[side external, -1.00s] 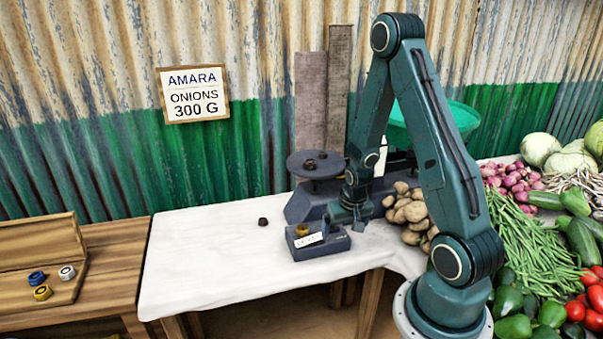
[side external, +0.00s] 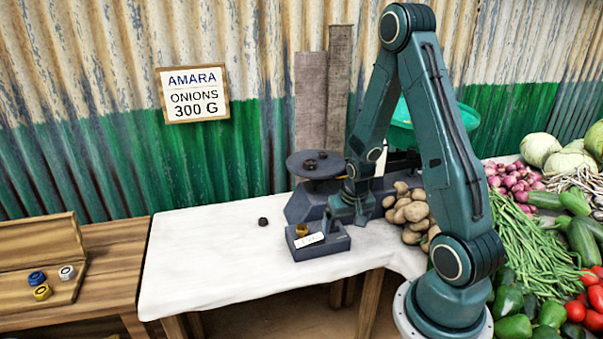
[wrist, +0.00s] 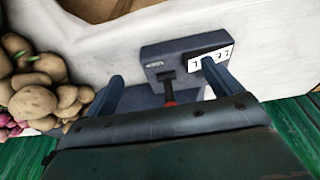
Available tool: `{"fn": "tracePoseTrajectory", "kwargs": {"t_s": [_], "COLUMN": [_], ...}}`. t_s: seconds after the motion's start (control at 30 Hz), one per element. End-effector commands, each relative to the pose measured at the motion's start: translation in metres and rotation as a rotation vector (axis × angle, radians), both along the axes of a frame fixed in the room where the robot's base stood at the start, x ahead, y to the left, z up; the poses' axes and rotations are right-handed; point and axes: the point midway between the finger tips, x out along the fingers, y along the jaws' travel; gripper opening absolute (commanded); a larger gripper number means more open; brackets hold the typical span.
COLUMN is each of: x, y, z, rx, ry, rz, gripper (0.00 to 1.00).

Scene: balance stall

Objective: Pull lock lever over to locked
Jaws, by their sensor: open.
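The lock lever (wrist: 169,96) shows in the wrist view as a short stem with a red grip, rising from a slot in a dark grey box (wrist: 165,50). The box (side external: 312,250) stands at the front of the white-covered table in the side external view, with a white label on its face. My gripper (wrist: 162,72) is open, with one finger on each side of the lever and a gap to each. In the side external view my gripper (side external: 342,222) is low over the box's right end and hides the lever.
A brass weight (side external: 302,229) is on the box. A dark weight (side external: 263,222) lies on the cloth. Potatoes (side external: 411,212) are heaped close on the right. The table's left part is clear.

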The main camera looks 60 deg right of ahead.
Motion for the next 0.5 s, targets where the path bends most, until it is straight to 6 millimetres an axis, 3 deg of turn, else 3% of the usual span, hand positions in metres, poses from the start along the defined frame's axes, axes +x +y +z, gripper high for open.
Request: {"fn": "tracePoseTrajectory", "kwargs": {"t_s": [0.5], "x": [-0.005], "y": [0.006], "z": [0.029], "rx": [-0.002], "ry": [-0.002], "rz": [0.000], "gripper": [0.91]}}
